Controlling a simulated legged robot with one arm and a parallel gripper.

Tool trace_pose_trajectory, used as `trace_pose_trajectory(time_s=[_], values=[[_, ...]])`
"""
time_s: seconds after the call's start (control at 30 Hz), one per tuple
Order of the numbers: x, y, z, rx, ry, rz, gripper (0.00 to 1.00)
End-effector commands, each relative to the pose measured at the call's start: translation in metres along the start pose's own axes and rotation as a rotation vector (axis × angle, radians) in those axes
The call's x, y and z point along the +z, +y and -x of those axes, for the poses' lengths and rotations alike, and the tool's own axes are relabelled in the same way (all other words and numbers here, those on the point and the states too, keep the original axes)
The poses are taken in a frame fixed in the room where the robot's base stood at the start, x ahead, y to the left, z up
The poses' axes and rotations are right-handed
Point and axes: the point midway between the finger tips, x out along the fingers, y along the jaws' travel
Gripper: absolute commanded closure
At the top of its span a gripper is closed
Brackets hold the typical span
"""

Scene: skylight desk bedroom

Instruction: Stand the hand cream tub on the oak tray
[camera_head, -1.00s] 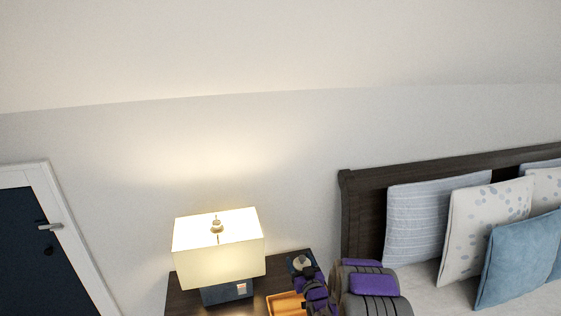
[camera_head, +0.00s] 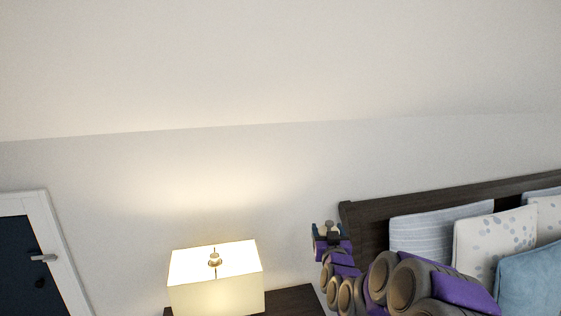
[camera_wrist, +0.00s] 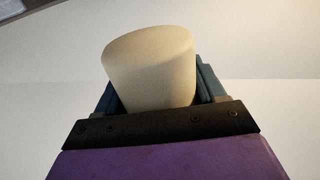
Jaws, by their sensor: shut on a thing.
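The hand cream tub, a cream-coloured rounded cylinder, fills the upper middle of the wrist view (camera_wrist: 150,68). My gripper (camera_wrist: 152,92) is shut on it, with a dark teal finger on each side. In the head view my gripper (camera_head: 327,232) is raised in front of the wall, left of the headboard. The tub shows there only as a small pale spot between the fingers. The oak tray is not in view now.
A lit lamp (camera_head: 215,281) stands on a dark nightstand (camera_head: 290,299) at the bottom edge. The bed's dark headboard (camera_head: 372,214) and several pillows (camera_head: 495,240) are to the right. A dark door (camera_head: 20,265) is at the left. The wall above is bare.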

Motion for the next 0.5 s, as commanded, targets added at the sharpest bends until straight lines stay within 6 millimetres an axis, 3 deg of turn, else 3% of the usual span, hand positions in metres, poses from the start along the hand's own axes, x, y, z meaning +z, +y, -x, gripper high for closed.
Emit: trace_pose_trajectory(time_s=[0.03, 0.2, 0.5], values=[[-0.011, 0.000, 0.003, 0.001, 0.004, 0.000, 0.63], [-0.027, 0.000, 0.009, 0.005, 0.000, 0.000, 0.63], [-0.030, 0.000, 0.011, 0.005, -0.001, 0.001, 0.63]])
